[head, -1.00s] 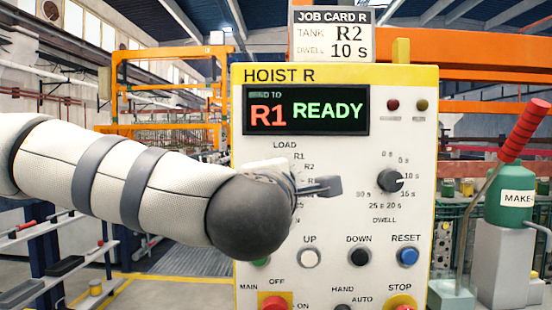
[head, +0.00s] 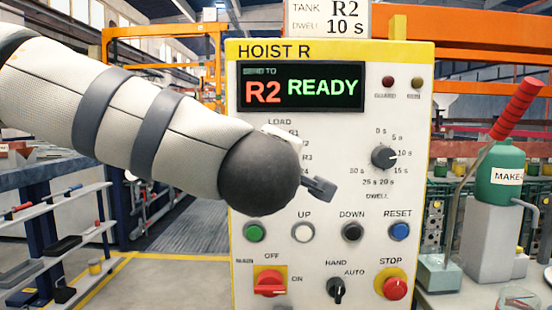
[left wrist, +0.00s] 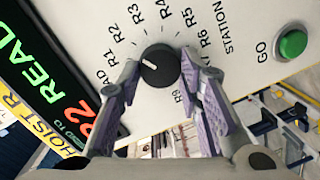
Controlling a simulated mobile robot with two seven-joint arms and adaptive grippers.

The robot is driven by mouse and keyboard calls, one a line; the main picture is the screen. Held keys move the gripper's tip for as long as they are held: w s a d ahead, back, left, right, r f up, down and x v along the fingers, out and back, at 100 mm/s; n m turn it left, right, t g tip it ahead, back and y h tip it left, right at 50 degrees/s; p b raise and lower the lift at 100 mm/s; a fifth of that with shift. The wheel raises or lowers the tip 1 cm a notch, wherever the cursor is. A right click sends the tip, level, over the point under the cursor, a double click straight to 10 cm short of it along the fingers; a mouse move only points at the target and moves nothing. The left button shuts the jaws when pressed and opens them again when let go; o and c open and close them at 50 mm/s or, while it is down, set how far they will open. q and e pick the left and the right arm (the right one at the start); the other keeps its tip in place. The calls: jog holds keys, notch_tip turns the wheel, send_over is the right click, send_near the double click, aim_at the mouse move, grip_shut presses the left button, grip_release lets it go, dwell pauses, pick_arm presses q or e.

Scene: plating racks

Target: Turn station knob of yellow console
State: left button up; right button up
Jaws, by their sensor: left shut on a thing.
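The yellow-edged HOIST R console (head: 420,180) faces me. Its display (head: 303,88) reads R2 READY in the head view. In the left wrist view the black station knob (left wrist: 160,66) sits between the purple-padded fingers of my left gripper (left wrist: 160,62), which is shut on it. Its white pointer mark points toward the R1 and R2 side of the dial. In the head view my left arm and gripper (head: 317,187) hide the knob and part of its scale. The job card (head: 328,18) reads tank R2, dwell 10 s. My right gripper is not in view.
The dwell knob (head: 384,157) is right of my gripper. Below are the green GO button (head: 254,232), UP (head: 303,232), DOWN (head: 352,230) and RESET (head: 400,231) buttons, and the red STOP button (head: 395,288). A green container (head: 500,170) stands at right.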

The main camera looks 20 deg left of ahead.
pick_arm(q)
jog(key=shift+r, duration=0.3)
jog(key=o, duration=0.8)
jog(key=shift+c, duration=0.2)
jog(key=o, duration=0.4)
jog(key=shift+w+f, duration=0.1)
jog(key=shift+f, duration=0.1)
jog(key=v, duration=1.2)
